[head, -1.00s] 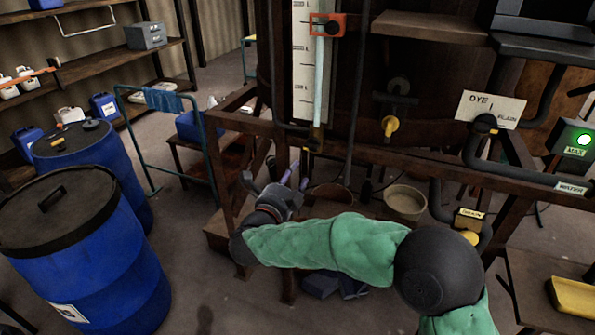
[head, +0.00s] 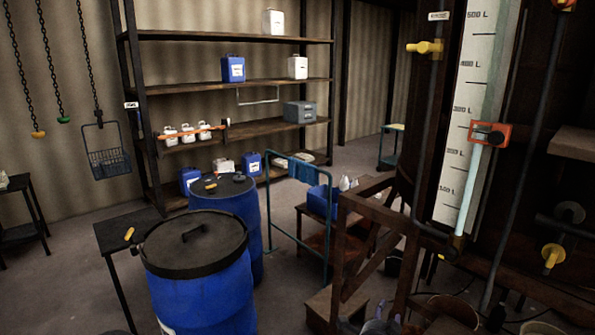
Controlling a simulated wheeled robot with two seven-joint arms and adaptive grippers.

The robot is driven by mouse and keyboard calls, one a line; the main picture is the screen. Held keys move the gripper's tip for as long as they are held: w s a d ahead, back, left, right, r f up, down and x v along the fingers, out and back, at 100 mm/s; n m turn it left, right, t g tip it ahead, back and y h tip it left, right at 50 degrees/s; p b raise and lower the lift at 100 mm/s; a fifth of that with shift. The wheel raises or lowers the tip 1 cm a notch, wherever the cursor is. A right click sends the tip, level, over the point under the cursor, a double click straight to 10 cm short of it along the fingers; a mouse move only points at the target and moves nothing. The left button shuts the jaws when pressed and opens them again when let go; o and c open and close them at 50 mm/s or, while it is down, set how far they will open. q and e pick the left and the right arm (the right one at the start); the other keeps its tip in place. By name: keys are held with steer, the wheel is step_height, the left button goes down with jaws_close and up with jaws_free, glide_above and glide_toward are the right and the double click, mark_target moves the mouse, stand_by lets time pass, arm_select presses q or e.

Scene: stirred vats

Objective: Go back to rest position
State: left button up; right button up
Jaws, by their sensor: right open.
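My right gripper (head: 381,324) shows only in part at the bottom edge of the head view, low in front of the wooden frame (head: 345,270) of the vat. Its grey fingertips are spread apart and I see nothing between them. The rest of my right arm is below the picture. My left gripper is not in view.
Two blue drums stand left of centre, the nearer (head: 205,290) with a black lid. A teal cart frame (head: 297,205) stands right of them. Shelving (head: 235,84) lines the back wall. A level gauge (head: 465,120) is at right. A wire basket (head: 107,160) hangs at left.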

steer(key=s+a+f+n+g+y, duration=0.2)
steer(key=s+a+f+n, duration=0.1)
steer(key=f, duration=0.5)
steer(key=s+a+f+n+g+y, duration=0.2)
steer(key=s+f+n+y, duration=0.1)
steer(key=f, duration=0.5)
steer(key=s+a+f+n+g+y, duration=0.2)
steer(key=s+a+f+n, duration=0.15)
steer(key=f, duration=0.55)
steer(key=s+a+f+n+g+y, duration=0.2)
steer(key=s+f, duration=0.3)
steer(key=s, duration=0.5)
steer(key=s+a+f+n+g+y, duration=0.2)
steer(key=s+a+f+n+g, duration=0.1)
steer(key=s, duration=0.8)
step_height(320, 180, down, 3)
steer(key=shift+s+a+r+n+g, duration=0.1)
steer(key=shift+s+a+n+g, duration=0.2)
steer(key=shift+n+g, duration=0.6)
steer(key=shift+w+m, duration=0.1)
steer(key=shift+m, duration=0.15)
